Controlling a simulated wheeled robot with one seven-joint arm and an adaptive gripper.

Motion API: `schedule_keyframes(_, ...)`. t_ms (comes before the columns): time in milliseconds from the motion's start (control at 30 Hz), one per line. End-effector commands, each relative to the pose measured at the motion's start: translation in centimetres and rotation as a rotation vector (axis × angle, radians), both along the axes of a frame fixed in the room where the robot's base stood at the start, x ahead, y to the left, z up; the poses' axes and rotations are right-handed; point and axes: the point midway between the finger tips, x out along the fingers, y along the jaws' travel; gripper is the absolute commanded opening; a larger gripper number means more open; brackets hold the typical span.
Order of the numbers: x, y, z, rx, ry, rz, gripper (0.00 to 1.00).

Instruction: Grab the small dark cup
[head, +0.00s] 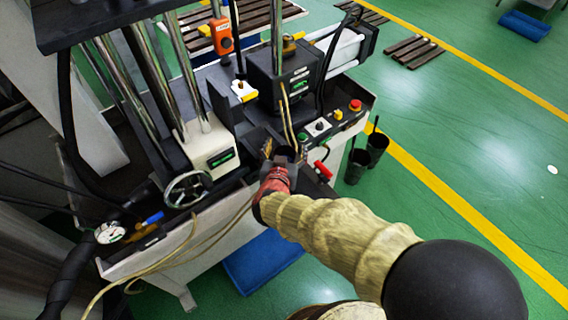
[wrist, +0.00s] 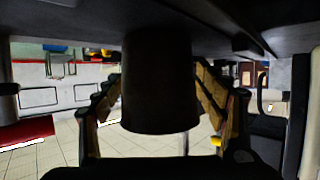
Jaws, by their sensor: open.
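The small dark cup (wrist: 158,85) fills the middle of the wrist view, which looks upside down; the cup rests with its other end on a dark surface (wrist: 80,22). My gripper (wrist: 156,100) is open, with one finger on each side of the cup. The fingers are partly behind the cup's outline, and I cannot tell whether they touch it. In the head view my gripper (head: 280,163) is at the machine's front ledge, below the control box. There the cup is hard to tell apart from the gripper's dark parts.
The machine's metal columns (head: 155,80) and handwheel (head: 188,189) stand left of my arm. A control panel with a red button (head: 355,105) is to the right. Two tall dark containers (head: 357,166) stand beside the machine. The green floor (head: 450,130) at right is mostly clear.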

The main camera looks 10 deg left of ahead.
Motion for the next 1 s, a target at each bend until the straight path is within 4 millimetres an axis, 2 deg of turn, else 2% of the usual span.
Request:
schedule_keyframes(200,0.07,0.04,0.1,0.0,-0.001,0.001,0.72)
schedule_keyframes(1000,0.04,0.03,0.08,0.0,-0.001,0.001,0.26)
